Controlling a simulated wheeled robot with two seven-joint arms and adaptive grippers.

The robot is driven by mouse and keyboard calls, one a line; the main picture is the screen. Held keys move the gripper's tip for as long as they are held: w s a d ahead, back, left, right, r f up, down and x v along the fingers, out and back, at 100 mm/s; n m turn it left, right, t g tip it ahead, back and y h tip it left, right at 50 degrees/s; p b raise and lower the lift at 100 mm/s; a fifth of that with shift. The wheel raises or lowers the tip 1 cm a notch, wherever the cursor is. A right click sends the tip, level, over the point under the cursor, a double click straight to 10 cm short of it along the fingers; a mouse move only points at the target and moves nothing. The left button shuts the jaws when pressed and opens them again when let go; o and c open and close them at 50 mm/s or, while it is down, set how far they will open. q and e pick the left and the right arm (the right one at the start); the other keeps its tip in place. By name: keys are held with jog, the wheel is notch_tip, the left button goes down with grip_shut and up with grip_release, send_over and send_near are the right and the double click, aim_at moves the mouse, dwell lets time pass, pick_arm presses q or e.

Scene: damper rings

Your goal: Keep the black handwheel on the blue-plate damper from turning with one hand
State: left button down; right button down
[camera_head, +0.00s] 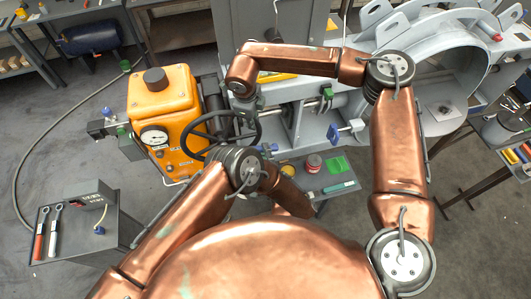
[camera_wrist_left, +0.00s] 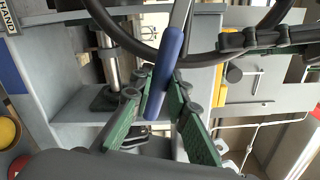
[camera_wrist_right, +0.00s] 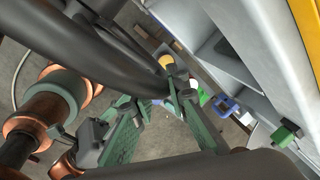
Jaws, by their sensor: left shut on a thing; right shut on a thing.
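The black handwheel (camera_head: 190,122) is on the right side of the orange actuator box (camera_head: 160,95); its rim crosses the top of the left wrist view (camera_wrist_left: 200,60) and the right wrist view (camera_wrist_right: 100,58). My right gripper (camera_head: 244,108) reaches it from above and is shut on the rim; its green-padded fingers (camera_wrist_right: 152,108) show beside the rim. My left gripper (camera_wrist_left: 162,98) is shut on a blue handle (camera_wrist_left: 166,72), below the rim in its wrist view. In the head view my own forearm hides the left fingers. I cannot make out the blue plate clearly.
A shelf (camera_head: 320,190) with a red lid and green pieces is below the damper frame. A large grey round duct (camera_head: 470,70) stands at right. A hose lies on the floor at left.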

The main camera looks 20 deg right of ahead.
pick_arm(q)
jog(key=shift+w, duration=0.6)
jog(key=c, duration=1.8)
grip_release()
jog(key=shift+o, duration=0.2)
jog(key=shift+c, duration=0.4)
jog(key=c, duration=0.3)
jog(key=shift+c, duration=0.2)
